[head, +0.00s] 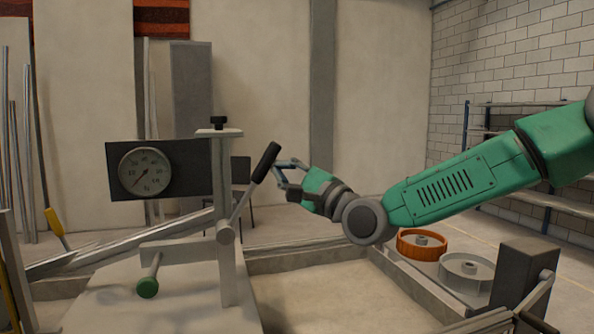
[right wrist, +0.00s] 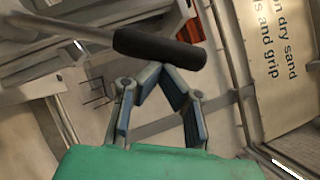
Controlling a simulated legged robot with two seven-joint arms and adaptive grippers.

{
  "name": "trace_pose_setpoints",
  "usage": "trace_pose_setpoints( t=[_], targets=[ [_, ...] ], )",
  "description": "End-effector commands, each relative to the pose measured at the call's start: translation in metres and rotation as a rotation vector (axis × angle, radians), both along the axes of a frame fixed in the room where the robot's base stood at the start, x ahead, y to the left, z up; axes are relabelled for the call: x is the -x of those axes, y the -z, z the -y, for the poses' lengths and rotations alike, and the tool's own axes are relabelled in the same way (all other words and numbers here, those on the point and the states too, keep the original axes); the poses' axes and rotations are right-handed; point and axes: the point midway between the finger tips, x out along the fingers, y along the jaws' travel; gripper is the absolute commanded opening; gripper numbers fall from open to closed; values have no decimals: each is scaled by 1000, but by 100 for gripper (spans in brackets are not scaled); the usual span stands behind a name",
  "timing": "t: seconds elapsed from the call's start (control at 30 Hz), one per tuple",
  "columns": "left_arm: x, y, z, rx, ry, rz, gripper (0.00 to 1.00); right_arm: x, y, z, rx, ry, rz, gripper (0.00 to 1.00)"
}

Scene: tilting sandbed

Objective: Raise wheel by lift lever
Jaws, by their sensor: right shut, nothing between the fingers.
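The lift lever is a thin metal rod with a black grip (head: 266,162), tilted up to the right from a pivot on the grey post (head: 226,270). My right gripper (head: 277,170) is at the right side of the grip, with its fingertips close to it. In the right wrist view the black grip (right wrist: 160,48) lies across the top, just beyond the fingertips (right wrist: 155,70). The fingers meet at their tips with nothing between them. I cannot tell whether they touch the grip. My left gripper is out of view.
A round dial gauge (head: 146,171) on a dark plate stands left of the post. A green-ended knob (head: 148,287) sticks out low in front. The sandbed (head: 340,295) lies to the right of the post. A dark block (head: 524,272) stands at the right front.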

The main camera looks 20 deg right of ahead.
Motion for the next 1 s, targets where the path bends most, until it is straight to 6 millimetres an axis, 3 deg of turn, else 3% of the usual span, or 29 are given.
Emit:
trace_pose_setpoints(
  t=[0.03,0.1,0.4,0.7,1.0],
  targets=[
    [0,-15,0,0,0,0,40,2,-15,-10,47,-8,7,0],
    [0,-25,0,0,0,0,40,3,-21,-20,114,-9,9,0],
    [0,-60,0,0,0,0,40,4,-36,-59,362,-11,15,0],
    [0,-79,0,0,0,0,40,4,-38,-82,514,-9,17,0],
    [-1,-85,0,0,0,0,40,4,-37,-88,562,-8,18,0]
  ],
)
